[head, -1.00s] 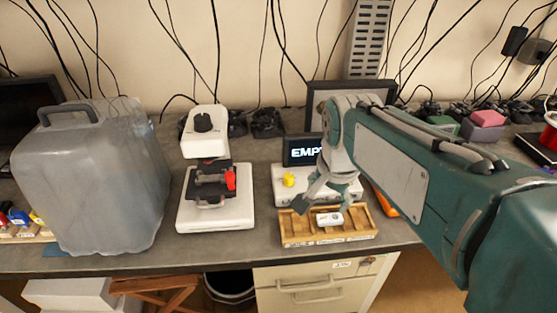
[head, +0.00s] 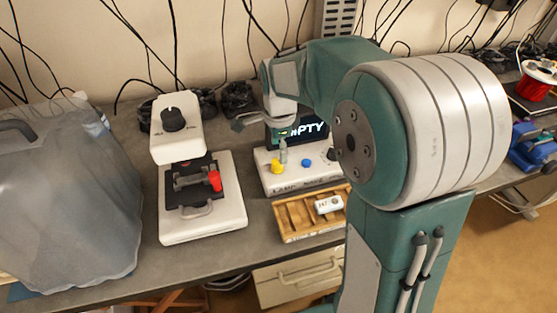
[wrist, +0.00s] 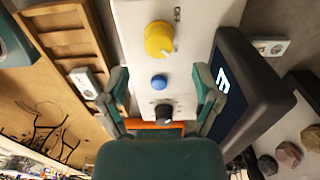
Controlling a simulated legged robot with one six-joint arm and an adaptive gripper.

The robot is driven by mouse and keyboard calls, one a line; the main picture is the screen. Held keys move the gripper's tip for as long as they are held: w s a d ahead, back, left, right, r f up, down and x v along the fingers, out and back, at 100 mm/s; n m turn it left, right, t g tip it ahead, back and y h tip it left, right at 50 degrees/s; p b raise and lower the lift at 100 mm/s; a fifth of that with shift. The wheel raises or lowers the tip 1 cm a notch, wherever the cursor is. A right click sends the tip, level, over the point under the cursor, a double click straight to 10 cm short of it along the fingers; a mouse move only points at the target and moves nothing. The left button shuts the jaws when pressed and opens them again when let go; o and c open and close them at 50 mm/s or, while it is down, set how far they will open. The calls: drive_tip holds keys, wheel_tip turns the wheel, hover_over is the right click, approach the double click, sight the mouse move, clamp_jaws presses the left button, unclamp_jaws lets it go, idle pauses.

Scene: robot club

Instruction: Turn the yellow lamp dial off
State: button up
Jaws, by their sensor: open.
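The yellow dial (head: 277,166) sits on the left part of a white control box (head: 290,182) on the bench. In the wrist view the dial (wrist: 159,39) is near the top, with small marks beside it that I cannot read. A blue button (wrist: 158,82) and a black knob (wrist: 163,113) share that panel. My gripper (head: 265,136) is open and empty, over the box and close to the dial. In the wrist view my gripper (wrist: 161,76) has its fingertips on either side of the blue button, with the dial beyond them. I see no contact with the dial.
A wooden tray (head: 290,232) with a white device (head: 328,204) lies in front. A white press-like machine (head: 178,135) with a red-handled part stands left, beside a grey translucent container (head: 70,190).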

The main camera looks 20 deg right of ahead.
sight(277, 161)
drive_tip(key=f, duration=0.2)
drive_tip(key=a+f, duration=0.1)
drive_tip(key=f, duration=0.1)
drive_tip(key=shift+f, duration=0.4)
drive_tip(key=shift+d, duration=0.3)
drive_tip(key=shift+c, duration=0.7)
clamp_jaws()
